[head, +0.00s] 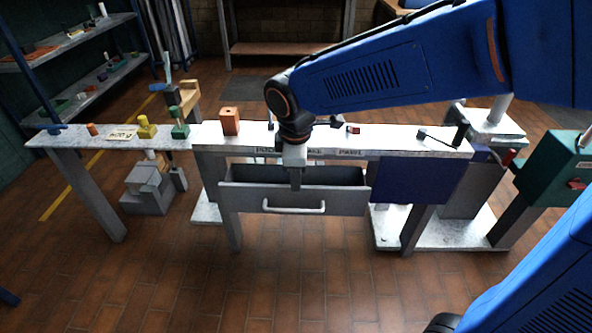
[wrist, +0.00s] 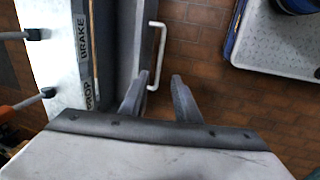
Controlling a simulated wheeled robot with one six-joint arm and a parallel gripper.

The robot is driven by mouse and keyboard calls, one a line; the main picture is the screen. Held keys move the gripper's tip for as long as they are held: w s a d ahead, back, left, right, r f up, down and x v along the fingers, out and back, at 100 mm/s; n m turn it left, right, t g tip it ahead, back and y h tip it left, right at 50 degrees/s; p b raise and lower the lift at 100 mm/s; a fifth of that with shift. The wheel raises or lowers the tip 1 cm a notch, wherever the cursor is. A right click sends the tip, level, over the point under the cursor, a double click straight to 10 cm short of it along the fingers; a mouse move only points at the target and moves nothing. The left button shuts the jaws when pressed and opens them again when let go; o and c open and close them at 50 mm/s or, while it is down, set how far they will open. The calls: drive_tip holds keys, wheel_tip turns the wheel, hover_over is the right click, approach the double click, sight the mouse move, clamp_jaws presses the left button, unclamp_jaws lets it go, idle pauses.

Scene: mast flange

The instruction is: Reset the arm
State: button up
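My gripper (head: 296,180) hangs from my blue arm, pointing down over the pulled-out grey drawer (head: 340,198) under the bench.
The speckled bench top (head: 385,139) carries an orange block (head: 230,121), a green piece (head: 180,128), a yellow piece (head: 146,127) and small dark levers. A green box (head: 556,170) stands at right, shelves (head: 75,45) at left. Open brick floor lies in front.

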drive_tip(key=shift+s+r, duration=0.2)
drive_tip(key=shift+r, duration=0.65)
drive_tip(key=s+d+r+m, duration=0.1)
drive_tip(key=s+d+m, duration=0.15)
drive_tip(key=d, duration=0.35)
drive_tip(key=s+d+r+m+t, duration=0.1)
drive_tip(key=d+m, duration=0.2)
drive_tip(key=d, duration=0.3)
drive_tip(key=s+d+r+m, duration=0.2)
drive_tip(key=d+m, duration=0.1)
drive_tip(key=d, duration=0.3)
drive_tip(key=s+d+f+m+t, duration=0.1)
drive_tip(key=s+d+f+m, duration=0.1)
drive_tip(key=s+d+m, duration=0.7)
drive_tip(key=shift+s+d+t, duration=0.3)
drive_tip(key=shift+s+d, duration=0.75)
drive_tip(key=shift+d, duration=0.2)
